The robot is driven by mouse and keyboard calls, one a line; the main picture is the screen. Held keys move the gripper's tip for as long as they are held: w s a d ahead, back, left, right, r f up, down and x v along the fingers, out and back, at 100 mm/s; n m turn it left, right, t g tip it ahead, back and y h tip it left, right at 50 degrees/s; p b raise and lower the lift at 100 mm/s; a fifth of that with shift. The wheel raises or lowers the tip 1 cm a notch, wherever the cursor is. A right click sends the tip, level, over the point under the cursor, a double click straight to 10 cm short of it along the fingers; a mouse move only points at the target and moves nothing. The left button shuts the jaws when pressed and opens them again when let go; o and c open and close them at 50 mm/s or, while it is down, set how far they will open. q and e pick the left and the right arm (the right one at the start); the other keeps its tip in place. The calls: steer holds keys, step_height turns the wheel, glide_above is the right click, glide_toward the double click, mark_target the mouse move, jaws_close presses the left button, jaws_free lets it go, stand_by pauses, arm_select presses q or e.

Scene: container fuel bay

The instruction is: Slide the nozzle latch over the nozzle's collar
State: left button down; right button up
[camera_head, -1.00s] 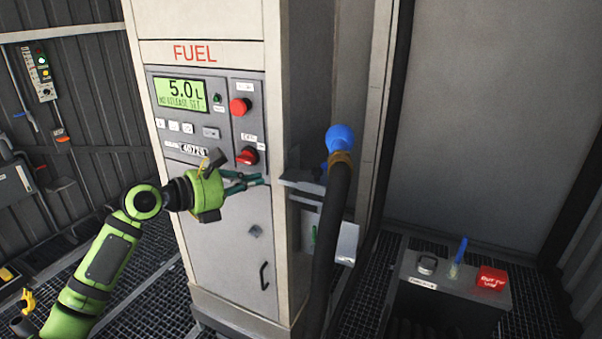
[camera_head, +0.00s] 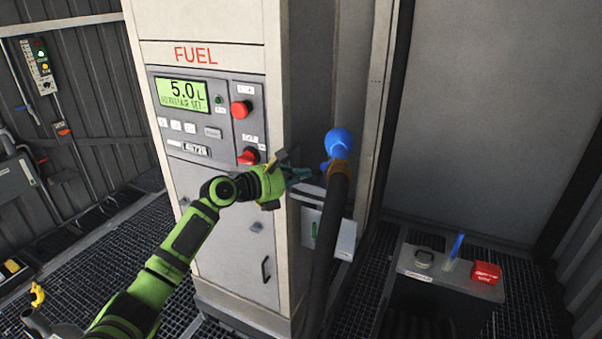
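The blue nozzle (camera_head: 340,145) hangs at the dispenser's right side, with a brownish-yellow collar (camera_head: 339,168) below its rounded blue top. A black hose (camera_head: 329,240) runs down from it. A grey bracket (camera_head: 312,192) juts from the dispenser's side, left of the nozzle; I cannot make out the latch on it. My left gripper (camera_head: 299,176) is at the dispenser's front right edge, its dark green fingertips just above the bracket and left of the nozzle, apart from the collar. The fingers overlap in view, so their opening is unclear. My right gripper is not in view.
The fuel dispenser (camera_head: 215,225) stands behind my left arm, with a display (camera_head: 182,95), a red button (camera_head: 241,109) and a red knob (camera_head: 248,156). A white holder (camera_head: 331,232) sits below the bracket. A grey bin (camera_head: 450,270) with a red box (camera_head: 485,273) stands at right.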

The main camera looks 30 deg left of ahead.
arm_select(q)
steer(key=shift+w+a+r, duration=0.15)
steer(key=shift+w, duration=0.8)
steer(key=shift+w+a+r, duration=0.1)
steer(key=shift+w+r, duration=0.05)
steer(key=shift+r, duration=0.15)
